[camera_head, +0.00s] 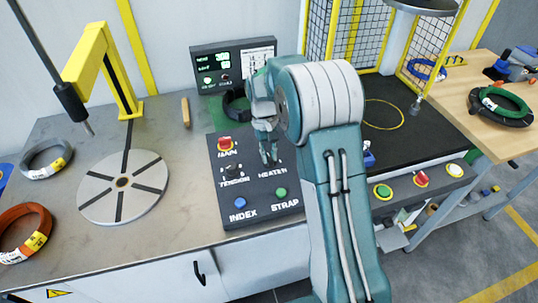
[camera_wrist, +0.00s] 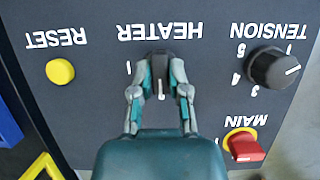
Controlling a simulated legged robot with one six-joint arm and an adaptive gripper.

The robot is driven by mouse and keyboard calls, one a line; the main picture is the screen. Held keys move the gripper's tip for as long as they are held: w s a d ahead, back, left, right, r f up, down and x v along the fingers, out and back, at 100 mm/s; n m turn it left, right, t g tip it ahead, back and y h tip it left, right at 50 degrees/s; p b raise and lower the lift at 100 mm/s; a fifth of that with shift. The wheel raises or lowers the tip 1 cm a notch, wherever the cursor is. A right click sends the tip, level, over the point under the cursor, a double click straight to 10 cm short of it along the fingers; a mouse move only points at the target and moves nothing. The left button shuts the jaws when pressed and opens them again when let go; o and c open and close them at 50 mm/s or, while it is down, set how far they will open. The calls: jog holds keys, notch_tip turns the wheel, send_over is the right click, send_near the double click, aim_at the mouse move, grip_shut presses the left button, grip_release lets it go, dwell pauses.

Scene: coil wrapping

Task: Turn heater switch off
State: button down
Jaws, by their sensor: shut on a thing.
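The control panel (camera_head: 240,200) lies on the bench with labels MAIN, TENSION, HEATER, INDEX and STRAP. My gripper (camera_head: 268,158) reaches down onto it just above the HEATER label and hides the switch there. In the wrist view the panel is upside down, and my gripper (camera_wrist: 160,72) is shut on the dark HEATER switch (camera_wrist: 160,62), one finger on each side. A white line shows on the switch between the fingers, pointing down in the picture.
Close by are the TENSION knob (camera_wrist: 275,68), the red MAIN switch (camera_wrist: 246,147) and the yellow RESET button (camera_wrist: 60,71). A turntable (camera_head: 125,188) and coils (camera_head: 45,158) lie left. A display box (camera_head: 232,68) stands behind the panel.

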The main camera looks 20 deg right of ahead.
jog(key=c, duration=0.6)
grip_release()
jog(key=shift+w, duration=0.15)
jog(key=v, duration=1.2)
jog(key=shift+a, duration=0.15)
